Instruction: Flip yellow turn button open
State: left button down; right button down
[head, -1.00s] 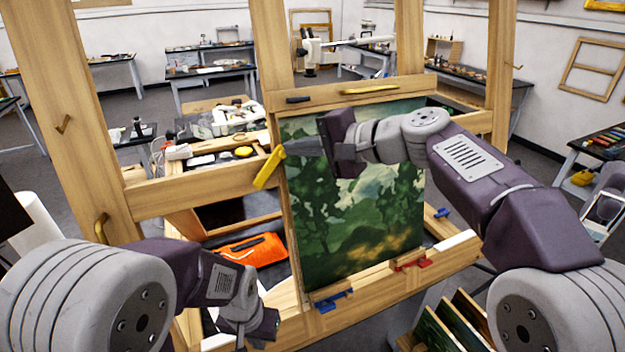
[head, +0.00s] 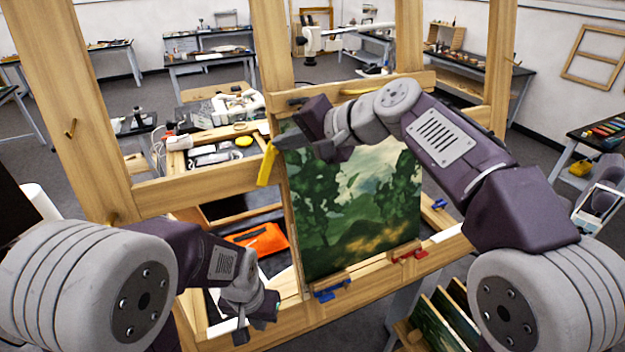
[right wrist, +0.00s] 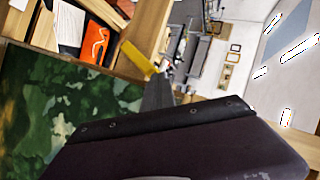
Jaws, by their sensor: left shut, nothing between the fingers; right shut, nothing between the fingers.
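The yellow turn button (head: 267,164) sits at the left edge of the landscape painting (head: 355,215), on the wooden frame. It stands steeply, its lower end tilted to the left. My right gripper (head: 282,143) is shut and empty, its tip close beside the upper part of the button. In the right wrist view the button (right wrist: 138,59) lies just beyond the shut fingertips (right wrist: 158,85); I cannot tell whether they touch. My left gripper (head: 268,312) is shut and empty, low by the frame's bottom bar, left of the blue clip (head: 331,291).
A red clip (head: 409,254) also sits on the lower ledge. An orange pouch (head: 262,240) lies behind the frame. Wooden uprights (head: 72,90) flank the painting. Canvases stand in a rack (head: 450,320) at lower right.

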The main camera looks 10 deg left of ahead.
jog(key=shift+s+a+r, duration=0.15)
jog(key=shift+a+r, duration=0.05)
jog(key=shift+a, duration=0.1)
jog(key=shift+s+a+r+p, duration=0.15)
jog(key=shift+a+p, duration=0.15)
jog(key=shift+p, duration=0.15)
jog(key=shift+r+p, duration=0.75)
